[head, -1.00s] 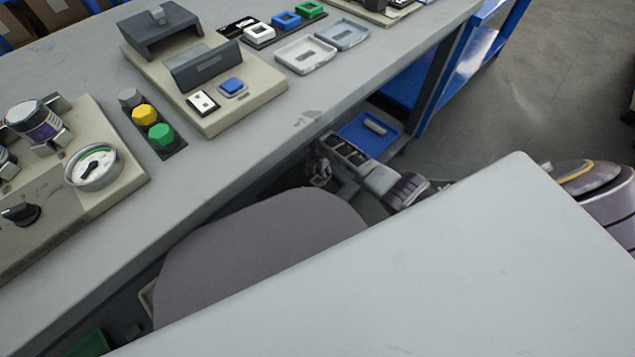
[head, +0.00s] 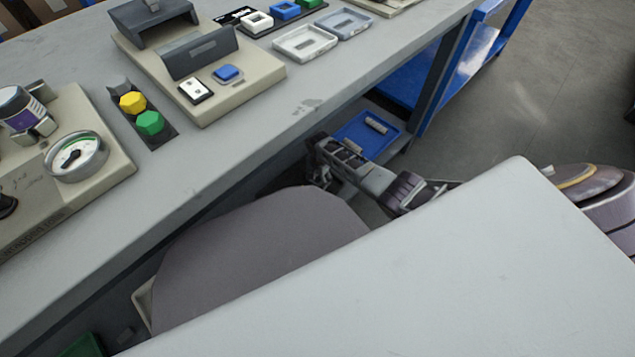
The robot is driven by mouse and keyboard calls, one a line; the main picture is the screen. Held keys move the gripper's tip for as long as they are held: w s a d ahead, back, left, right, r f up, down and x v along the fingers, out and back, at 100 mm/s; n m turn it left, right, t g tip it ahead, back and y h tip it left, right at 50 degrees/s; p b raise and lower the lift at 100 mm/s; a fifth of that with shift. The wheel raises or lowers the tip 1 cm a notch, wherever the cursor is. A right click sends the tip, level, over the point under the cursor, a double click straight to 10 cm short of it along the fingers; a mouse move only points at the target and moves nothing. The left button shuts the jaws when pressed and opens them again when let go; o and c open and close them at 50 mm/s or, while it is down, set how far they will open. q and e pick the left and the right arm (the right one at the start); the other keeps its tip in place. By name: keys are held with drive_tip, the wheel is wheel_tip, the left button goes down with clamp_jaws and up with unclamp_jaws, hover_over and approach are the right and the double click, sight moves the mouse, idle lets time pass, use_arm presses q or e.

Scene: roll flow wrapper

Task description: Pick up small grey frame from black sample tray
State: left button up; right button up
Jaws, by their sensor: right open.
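The black sample tray (head: 262,30) lies on the bench at the top of the head view. It holds a white frame (head: 257,21), a blue frame (head: 285,10) and a green frame, cut by the top edge. I cannot make out a small grey frame on it. My right gripper (head: 318,174) is low beside the bench's front edge, well away from the tray. It is open, and I see nothing between its fingers. My left gripper is not in view.
A white shallow tray (head: 305,43) and a grey one (head: 343,24) lie right of the sample tray. A beige device (head: 245,82) with a blue button stands left of them. The bench's front edge (head: 290,128) lies between my right gripper and the bench top.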

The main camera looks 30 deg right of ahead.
sight(319, 181)
drive_tip(key=shift+f, duration=0.1)
drive_tip(key=shift+c, duration=0.3)
drive_tip(key=c, duration=0.7)
drive_tip(key=shift+r, duration=0.2)
wheel_tip(319, 181, up, 7)
drive_tip(key=p, duration=0.5)
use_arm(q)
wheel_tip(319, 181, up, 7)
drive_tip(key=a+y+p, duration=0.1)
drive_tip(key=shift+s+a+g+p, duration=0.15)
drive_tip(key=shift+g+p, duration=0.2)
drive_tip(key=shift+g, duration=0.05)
use_arm(e)
wheel_tip(319, 181, up, 3)
drive_tip(key=shift+f, duration=0.2)
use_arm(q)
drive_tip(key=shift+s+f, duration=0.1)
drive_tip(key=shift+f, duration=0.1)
